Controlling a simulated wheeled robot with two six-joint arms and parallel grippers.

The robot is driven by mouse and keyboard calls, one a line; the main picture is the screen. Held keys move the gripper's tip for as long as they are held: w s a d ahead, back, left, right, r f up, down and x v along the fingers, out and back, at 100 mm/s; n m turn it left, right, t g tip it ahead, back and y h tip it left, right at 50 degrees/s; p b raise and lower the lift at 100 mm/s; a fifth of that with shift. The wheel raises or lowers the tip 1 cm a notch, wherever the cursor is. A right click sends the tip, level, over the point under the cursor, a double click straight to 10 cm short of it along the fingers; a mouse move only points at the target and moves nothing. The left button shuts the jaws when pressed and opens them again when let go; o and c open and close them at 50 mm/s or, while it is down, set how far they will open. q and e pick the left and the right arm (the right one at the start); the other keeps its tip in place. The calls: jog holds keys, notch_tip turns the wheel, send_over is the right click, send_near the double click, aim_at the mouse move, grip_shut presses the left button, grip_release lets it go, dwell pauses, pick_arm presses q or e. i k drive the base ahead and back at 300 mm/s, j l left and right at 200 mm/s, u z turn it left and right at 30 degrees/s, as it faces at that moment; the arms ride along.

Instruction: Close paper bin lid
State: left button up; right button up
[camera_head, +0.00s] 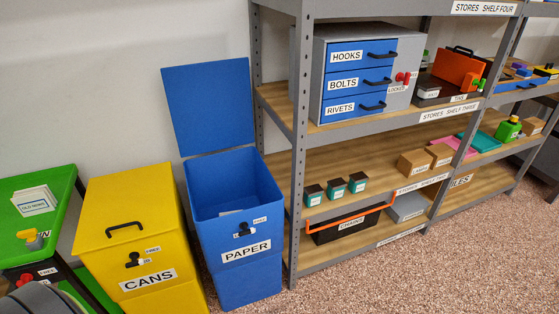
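The blue paper bin (238,282) stands on the floor between the yellow bin and the shelving, with a white PAPER label on its front. Its blue lid (207,105) stands open, raised upright at the back edge against the wall. The inside of the bin shows, with something pale low in it. A small dark latch or knob (242,230) is on the front near the rim, beside a small white tag. Neither of my grippers is in view.
The yellow cans bin (165,299) stands close on the left with its lid shut and a black handle on top. A green table (62,189) is at far left. The steel shelf's post (297,150) stands close to the right. Speckled floor (400,280) is clear in front.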

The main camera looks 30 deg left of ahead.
aim_at(210, 104)
jog(key=u, duration=1.3)
jog(key=i+l, duration=0.3)
jog(key=l, duration=0.15)
jog(key=i+l, duration=0.25)
jog(key=l, duration=0.2)
jog(key=i+l+z, duration=0.1)
jog(key=i+l, duration=0.2)
jog(key=l, duration=0.1)
